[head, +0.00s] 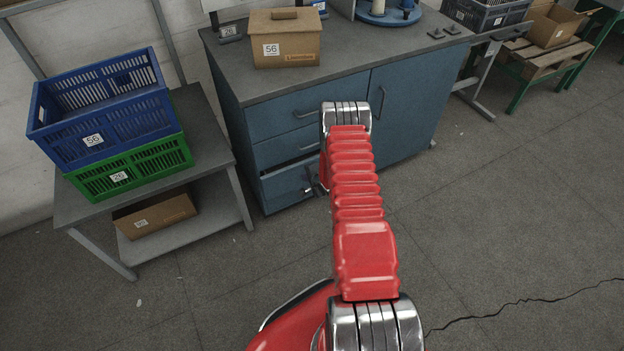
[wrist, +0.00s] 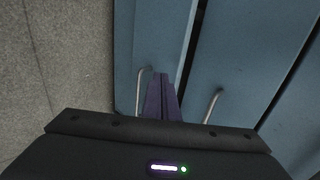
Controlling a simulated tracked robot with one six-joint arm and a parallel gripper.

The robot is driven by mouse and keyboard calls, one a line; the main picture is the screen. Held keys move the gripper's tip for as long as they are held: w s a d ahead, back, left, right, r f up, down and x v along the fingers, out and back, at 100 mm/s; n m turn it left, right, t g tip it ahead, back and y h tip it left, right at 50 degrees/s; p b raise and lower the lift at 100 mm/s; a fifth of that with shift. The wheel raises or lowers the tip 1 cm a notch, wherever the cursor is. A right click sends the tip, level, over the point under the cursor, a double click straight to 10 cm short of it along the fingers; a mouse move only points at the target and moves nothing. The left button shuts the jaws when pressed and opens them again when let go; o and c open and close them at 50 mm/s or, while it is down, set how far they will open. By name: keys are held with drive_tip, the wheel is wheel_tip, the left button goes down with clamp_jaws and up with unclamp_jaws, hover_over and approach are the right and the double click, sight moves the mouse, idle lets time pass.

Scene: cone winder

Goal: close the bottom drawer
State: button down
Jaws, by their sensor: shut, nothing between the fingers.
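The bottom drawer (head: 284,184) is the lowest of the blue drawers on the left of the cabinet. It stands a little way out, with a dark gap along its top edge. In the wrist view the bottom drawer front (wrist: 135,40) is the panel beside the floor, with its metal handle (wrist: 140,90) just left of my fingers. My gripper (wrist: 163,76) is shut and empty, its fingertips in front of this drawer front; I cannot tell if they touch it. In the head view my gripper (head: 313,186) is mostly hidden by my red arm.
The middle drawer (head: 285,148) is above and looks shut; its handle (wrist: 213,105) is right of my fingers. A cupboard door (head: 405,105) is to the right. A side table with a blue crate (head: 100,140) and green crate (head: 160,158) stands left. The floor in front is clear.

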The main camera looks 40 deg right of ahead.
drive_tip(key=v, duration=0.6)
drive_tip(key=shift+s+r, duration=0.25)
drive_tip(key=shift+s, duration=0.05)
drive_tip(key=c, duration=2.5)
unclamp_jaws()
drive_tip(key=shift+c, duration=0.2)
